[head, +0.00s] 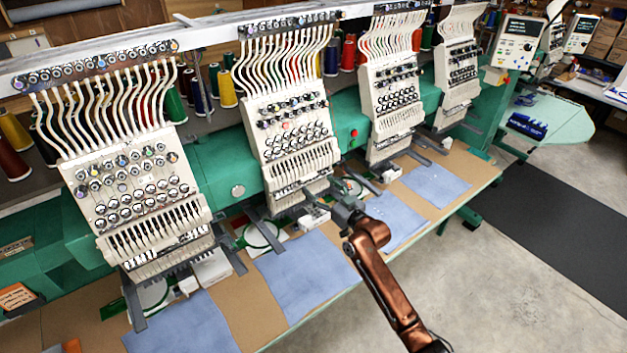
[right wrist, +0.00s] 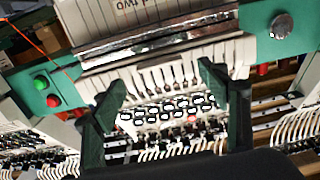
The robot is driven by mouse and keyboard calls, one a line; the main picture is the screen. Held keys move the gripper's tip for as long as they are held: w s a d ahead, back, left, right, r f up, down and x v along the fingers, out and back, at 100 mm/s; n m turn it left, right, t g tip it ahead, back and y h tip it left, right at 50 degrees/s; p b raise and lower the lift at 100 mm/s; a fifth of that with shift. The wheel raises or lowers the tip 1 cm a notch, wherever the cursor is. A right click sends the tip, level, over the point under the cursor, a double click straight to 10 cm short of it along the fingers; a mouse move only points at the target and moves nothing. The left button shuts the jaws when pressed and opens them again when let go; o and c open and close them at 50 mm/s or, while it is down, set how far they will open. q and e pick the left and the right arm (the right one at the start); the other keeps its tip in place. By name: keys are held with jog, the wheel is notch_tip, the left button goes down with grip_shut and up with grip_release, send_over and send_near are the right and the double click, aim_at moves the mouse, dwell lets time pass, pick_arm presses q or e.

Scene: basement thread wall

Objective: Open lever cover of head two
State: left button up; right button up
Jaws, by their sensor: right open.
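Head two (head: 288,120) is the second white embroidery head from the left, with thread tubes above and rows of round tensioners on its face. In the right wrist view its face shows close up, with a label ending in "d two" (right wrist: 133,4) on a white panel. A glossy strip (right wrist: 160,38) borders that panel; I cannot tell whether it belongs to the lever cover. My right gripper (head: 328,205) is low in front of head two, at its lower right. Its dark green fingers (right wrist: 163,82) are apart and empty. My left gripper is not in view.
Head one (head: 130,180) and head three (head: 390,95) flank head two. Blue cloths (head: 305,275) lie on the tan table (head: 235,310) below. A green and a red button (right wrist: 53,100) sit on the green beam. Open floor (head: 510,260) lies at the right.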

aim_at(306, 165)
jog(key=shift+x, duration=1.95)
jog(key=shift+c, duration=0.2)
